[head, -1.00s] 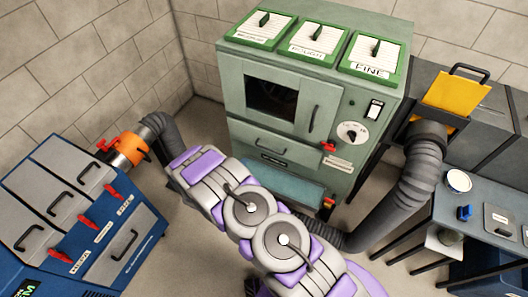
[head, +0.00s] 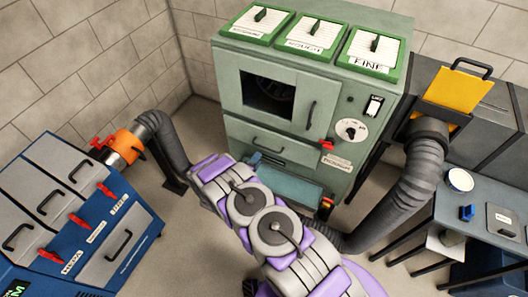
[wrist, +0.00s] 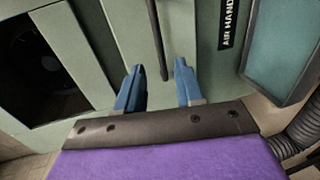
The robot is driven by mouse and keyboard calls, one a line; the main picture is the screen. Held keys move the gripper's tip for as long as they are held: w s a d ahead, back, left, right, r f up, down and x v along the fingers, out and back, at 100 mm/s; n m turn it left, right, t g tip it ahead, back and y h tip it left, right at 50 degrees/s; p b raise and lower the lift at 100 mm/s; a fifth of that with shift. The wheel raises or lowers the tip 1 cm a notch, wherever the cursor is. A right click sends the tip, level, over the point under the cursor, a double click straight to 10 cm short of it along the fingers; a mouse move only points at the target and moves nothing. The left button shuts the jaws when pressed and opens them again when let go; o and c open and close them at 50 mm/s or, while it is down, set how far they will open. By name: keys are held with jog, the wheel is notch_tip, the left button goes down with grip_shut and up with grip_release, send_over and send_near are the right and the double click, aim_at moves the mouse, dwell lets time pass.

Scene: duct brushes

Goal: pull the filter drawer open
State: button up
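The filter drawer (head: 300,150) is a green front panel low on the green air handler cabinet (head: 380,185). It looks closed, flush with the cabinet. Its dark bar handle (head: 268,146) shows just above my gripper (head: 255,159) in the head view. In the wrist view my gripper (wrist: 158,68) is open, with two blue fingers pointing at the drawer face. The handle (wrist: 155,35) runs up the picture there, and its lower end appears between the fingertips. I cannot tell whether the fingers reach its depth. Nothing is held.
A red latch (head: 327,146) sits near the drawer's upper right corner. A teal panel (head: 285,182) juts out below. A blue machine (head: 80,215) stands left, a grey hose (head: 412,185) and side table (head: 485,200) right.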

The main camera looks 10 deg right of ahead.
jog(key=b+x, duration=0.1)
jog(key=x, duration=0.7)
jog(key=shift+b, duration=0.4)
jog(key=shift+w, duration=0.1)
jog(key=shift+c, duration=0.4)
grip_shut()
jog(key=shift+f, duration=0.1)
